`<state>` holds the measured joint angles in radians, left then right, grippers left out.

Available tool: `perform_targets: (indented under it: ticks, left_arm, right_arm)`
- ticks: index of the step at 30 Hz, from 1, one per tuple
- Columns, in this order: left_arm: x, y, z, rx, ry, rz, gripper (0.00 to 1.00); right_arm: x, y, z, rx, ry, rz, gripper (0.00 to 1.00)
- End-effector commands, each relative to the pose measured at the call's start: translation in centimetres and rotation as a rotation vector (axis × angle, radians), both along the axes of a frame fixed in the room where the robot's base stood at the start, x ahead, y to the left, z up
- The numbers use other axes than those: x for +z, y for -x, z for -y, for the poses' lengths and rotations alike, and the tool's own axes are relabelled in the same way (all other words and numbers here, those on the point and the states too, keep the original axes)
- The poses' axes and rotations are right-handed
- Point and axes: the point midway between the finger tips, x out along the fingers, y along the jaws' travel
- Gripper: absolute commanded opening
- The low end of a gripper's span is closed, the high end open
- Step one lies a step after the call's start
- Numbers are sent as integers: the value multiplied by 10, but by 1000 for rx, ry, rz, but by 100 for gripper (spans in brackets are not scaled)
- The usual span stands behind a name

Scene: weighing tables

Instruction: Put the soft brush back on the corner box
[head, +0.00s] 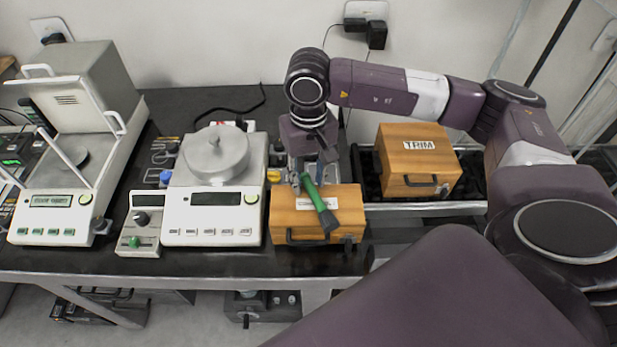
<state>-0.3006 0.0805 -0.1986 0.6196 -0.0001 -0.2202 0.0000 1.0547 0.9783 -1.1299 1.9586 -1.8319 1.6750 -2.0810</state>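The soft brush (319,204) has a green handle and a dark head. It shows slantwise over the top of the wooden corner box (284,222), with its head toward the box's front edge. I cannot tell whether it touches the lid. The box stands at the front right corner of the dark table and has a dark front handle and a white label, partly covered by the brush. My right gripper (308,183) points down over the box at the upper end of the green handle. Whether its fingers are closed on the handle is unclear. My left gripper is not in view.
A round-lidded balance (213,188) stands left of the box, with a small control unit (141,224) beside it. Another balance with an open cover (58,205) is farther left. A wooden TRIM box (417,172) sits on a separate surface at right.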

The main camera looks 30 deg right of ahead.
Motion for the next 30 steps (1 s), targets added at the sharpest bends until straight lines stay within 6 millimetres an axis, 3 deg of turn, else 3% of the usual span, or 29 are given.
perform_targets:
  ticks: [8, 21, 30]
  left_arm:
    - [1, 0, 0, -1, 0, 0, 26]
    - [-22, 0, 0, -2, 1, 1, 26]
    - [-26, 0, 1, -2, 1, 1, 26]
  right_arm:
    - [6, -1, 0, 0, -1, 3, 32]
    - [93, -1, -1, 1, -1, 6, 32]
    - [122, 0, 0, 1, 0, 1, 32]
